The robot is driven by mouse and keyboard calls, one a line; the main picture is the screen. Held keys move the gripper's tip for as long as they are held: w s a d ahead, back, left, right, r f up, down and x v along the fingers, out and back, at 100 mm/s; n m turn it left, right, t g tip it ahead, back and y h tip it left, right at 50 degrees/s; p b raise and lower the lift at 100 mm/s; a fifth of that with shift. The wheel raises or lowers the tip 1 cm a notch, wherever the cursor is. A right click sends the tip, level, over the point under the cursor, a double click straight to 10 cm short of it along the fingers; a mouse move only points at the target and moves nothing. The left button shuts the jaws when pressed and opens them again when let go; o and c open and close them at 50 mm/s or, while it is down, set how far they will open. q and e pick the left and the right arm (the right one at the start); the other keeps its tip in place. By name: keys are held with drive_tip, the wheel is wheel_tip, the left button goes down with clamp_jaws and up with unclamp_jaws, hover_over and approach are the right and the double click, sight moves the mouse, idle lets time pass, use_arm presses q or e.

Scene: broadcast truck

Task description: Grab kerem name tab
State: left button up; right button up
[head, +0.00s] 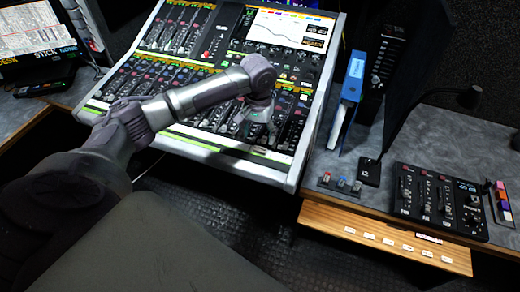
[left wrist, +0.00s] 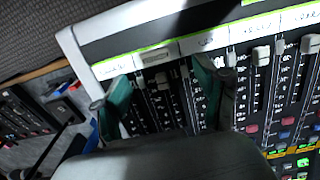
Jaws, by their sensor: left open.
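The name tabs I can make out are a row of white, green-edged labels with handwriting along the near edge of the mixing console (head: 225,150). In the left wrist view, one such label (left wrist: 155,57) lies just beyond the fingertips, with others (left wrist: 203,42) to its right. The writing is too small to tell which reads Kerem. My left gripper (head: 262,118) is over the console's lower faders in the head view. In the left wrist view its teal-padded fingers (left wrist: 160,82) are apart, with fader slots and caps visible between them. My right gripper is not in view.
A wooden ledge (head: 340,230) with several small white tabs projects at the lower right. A blue binder (head: 347,100) stands right of the console. A small fader panel (head: 436,203) and coloured tabs (head: 502,200) lie on the grey desk. Dark floor is free before the console.

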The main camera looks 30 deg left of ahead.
sight(260, 149)
use_arm(q)
drive_tip(key=f, duration=0.5)
drive_tip(key=shift+s+d+p, duration=0.1)
drive_tip(key=shift+d+p, duration=0.25)
drive_tip(key=shift+p, duration=0.05)
drive_tip(key=shift+c, duration=0.3)
drive_tip(key=c, duration=0.9)
